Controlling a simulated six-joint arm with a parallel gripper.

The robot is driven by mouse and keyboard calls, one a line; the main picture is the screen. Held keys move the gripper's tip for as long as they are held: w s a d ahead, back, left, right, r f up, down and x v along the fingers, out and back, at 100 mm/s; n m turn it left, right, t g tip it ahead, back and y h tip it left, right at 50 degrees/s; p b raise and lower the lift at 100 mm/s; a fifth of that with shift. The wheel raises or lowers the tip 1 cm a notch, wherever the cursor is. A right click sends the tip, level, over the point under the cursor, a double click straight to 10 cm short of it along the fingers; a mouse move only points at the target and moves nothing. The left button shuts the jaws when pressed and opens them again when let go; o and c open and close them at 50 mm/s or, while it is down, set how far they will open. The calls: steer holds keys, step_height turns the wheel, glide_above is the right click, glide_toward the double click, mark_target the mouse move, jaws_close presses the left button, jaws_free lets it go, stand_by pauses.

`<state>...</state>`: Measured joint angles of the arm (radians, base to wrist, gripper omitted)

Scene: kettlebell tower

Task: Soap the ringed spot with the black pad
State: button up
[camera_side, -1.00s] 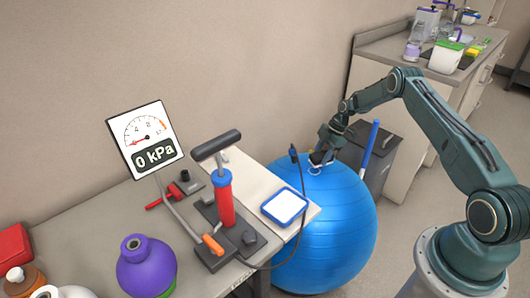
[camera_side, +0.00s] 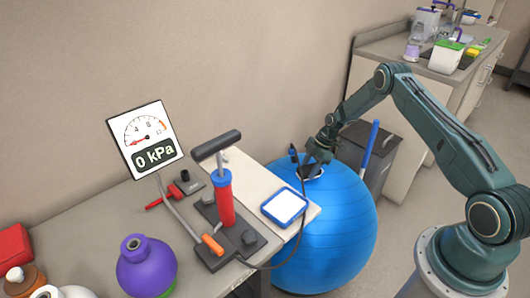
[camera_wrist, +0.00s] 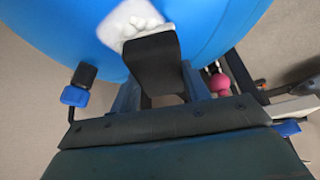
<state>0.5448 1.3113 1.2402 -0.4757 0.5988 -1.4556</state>
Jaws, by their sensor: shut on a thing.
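A large blue ball (camera_side: 335,225) stands on the floor beside the bench. My gripper (camera_side: 318,158) is over its top and shut on the black pad (camera_wrist: 153,62). In the side view the pad (camera_side: 309,173) is low against the ball's top; exact contact is hard to tell. In the wrist view, white lumpy foam (camera_wrist: 145,26) shows at the pad's far end, with a whitish patch (camera_wrist: 122,18) on the ball around it. The ring is not clear now, being hidden by the pad or foam. A blue-rimmed tray with a white fill (camera_side: 285,207) sits on the bench edge.
A red pump (camera_side: 225,200) with a black handle stands left of the tray. Its dark hose (camera_side: 300,195) runs close to my gripper. A gauge (camera_side: 146,140) reads 0 kPa. A dark bin (camera_side: 388,170) with a blue bar stands behind the ball.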

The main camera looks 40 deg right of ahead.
steer(key=d, duration=0.6)
steer(key=shift+d, duration=0.3)
steer(key=v, duration=0.2)
steer(key=shift+w+r, duration=0.15)
steer(key=shift+r, duration=2.95)
